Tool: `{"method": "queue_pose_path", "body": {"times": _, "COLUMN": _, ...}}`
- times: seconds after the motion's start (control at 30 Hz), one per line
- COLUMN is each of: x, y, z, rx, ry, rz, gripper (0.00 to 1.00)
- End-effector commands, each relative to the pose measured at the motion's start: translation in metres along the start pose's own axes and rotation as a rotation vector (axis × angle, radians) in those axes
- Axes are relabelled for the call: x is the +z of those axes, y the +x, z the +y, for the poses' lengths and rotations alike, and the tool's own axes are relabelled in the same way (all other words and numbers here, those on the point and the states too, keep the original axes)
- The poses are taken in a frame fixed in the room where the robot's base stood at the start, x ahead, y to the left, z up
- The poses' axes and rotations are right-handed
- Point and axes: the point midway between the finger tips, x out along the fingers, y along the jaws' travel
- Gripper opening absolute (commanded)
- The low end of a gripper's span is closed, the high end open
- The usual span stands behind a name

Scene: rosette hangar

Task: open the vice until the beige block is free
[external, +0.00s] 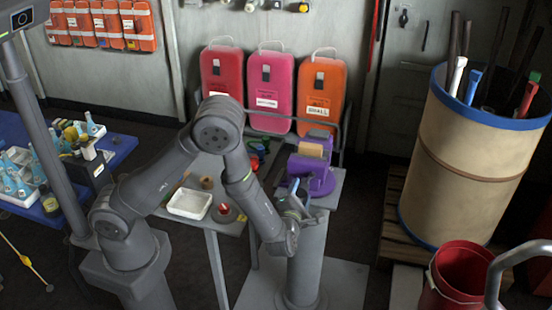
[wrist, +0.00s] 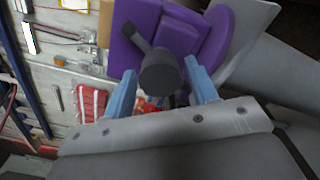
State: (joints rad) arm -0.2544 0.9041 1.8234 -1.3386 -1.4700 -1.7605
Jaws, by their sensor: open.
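The purple vice (external: 318,178) stands on a grey pedestal, and the beige block (external: 311,151) sits between its jaws at the top. In the wrist view the vice (wrist: 200,35) fills the top middle. Its dark grey handle, with a round hub (wrist: 160,75) and a bar slanting up left, faces me. A tan patch (wrist: 104,22) at the vice's left edge looks like the block. My gripper (external: 297,190) is in front of the vice; in the wrist view my gripper (wrist: 160,68) has its light blue fingers open on either side of the hub. I cannot tell whether they touch it.
A side table left of the pedestal holds a white tray (external: 189,203) and a tape roll (external: 225,213). Red, pink and orange cases (external: 268,90) stand behind. A large beige drum (external: 465,150) and a red bucket (external: 455,285) are at the right.

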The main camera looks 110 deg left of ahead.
Motion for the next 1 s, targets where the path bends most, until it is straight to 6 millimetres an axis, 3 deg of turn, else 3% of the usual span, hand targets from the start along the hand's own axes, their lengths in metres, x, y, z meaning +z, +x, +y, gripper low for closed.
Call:
{"method": "queue_pose_path", "body": {"times": 0.07, "x": 0.0000, "y": 0.0000, "z": -0.0001, "rx": 0.000, "ry": 0.000, "rz": 0.000, "gripper": 0.53}}
{"method": "queue_pose_path", "body": {"times": 0.3, "x": 0.0000, "y": 0.0000, "z": -0.0001, "rx": 0.000, "ry": -0.001, "rz": 0.000, "gripper": 0.06}}
{"method": "queue_pose_path", "body": {"times": 0.47, "x": 0.0000, "y": -0.0001, "z": 0.0000, "rx": 0.000, "ry": -0.046, "rz": 0.000, "gripper": 0.05}}
{"method": "queue_pose_path", "body": {"times": 0.8, "x": 0.0000, "y": -0.0009, "z": -0.0001, "rx": 0.000, "ry": -0.420, "rz": 0.000, "gripper": 0.05}}
{"method": "queue_pose_path", "body": {"times": 1.0, "x": 0.0000, "y": -0.0011, "z": 0.0000, "rx": 0.000, "ry": -0.554, "rz": 0.000, "gripper": 0.05}}
